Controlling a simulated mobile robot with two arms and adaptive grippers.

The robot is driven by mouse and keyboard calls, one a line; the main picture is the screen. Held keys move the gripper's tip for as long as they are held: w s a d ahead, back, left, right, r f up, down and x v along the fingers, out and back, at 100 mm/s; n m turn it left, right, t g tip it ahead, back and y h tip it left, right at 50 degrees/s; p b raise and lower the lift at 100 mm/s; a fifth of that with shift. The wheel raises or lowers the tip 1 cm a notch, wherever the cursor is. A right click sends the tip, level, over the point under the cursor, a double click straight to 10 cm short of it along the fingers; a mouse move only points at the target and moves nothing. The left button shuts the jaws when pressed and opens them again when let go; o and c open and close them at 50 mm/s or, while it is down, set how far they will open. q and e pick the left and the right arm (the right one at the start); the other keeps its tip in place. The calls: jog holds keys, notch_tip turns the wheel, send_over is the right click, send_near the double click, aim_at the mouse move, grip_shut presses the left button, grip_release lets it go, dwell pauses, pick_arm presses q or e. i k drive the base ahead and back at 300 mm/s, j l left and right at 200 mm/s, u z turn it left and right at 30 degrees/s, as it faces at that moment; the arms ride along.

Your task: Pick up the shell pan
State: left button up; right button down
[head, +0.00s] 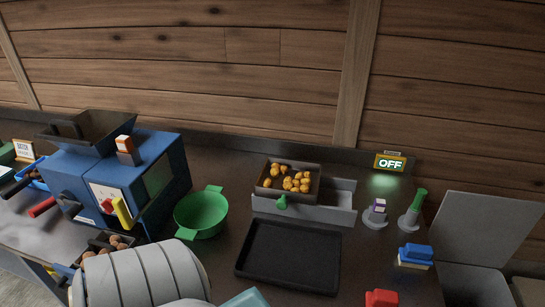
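No label marks a shell pan, and I cannot tell for certain which container it is. A dark tray (317,188) with a green knob in front holds several golden pieces and rests in a grey holder (340,212). Another dark container (99,240) with brown pieces sits low in front of the blue machine (165,150); its near part is hidden behind a pale ribbed part that looks like my arm. A green two-handled pan (202,212) stands on the counter between the machine and the grey holder. Neither of my grippers shows.
An empty black tray (287,257) lies in the middle of the counter. On the right stand a green-handled tool (417,203) on a round base, a blue block (415,253), a red block (381,298) and a grey bin (485,232). A lit OFF sign (390,163) is behind.

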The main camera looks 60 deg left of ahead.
aim_at(107, 241)
jog(key=u, duration=3.1)
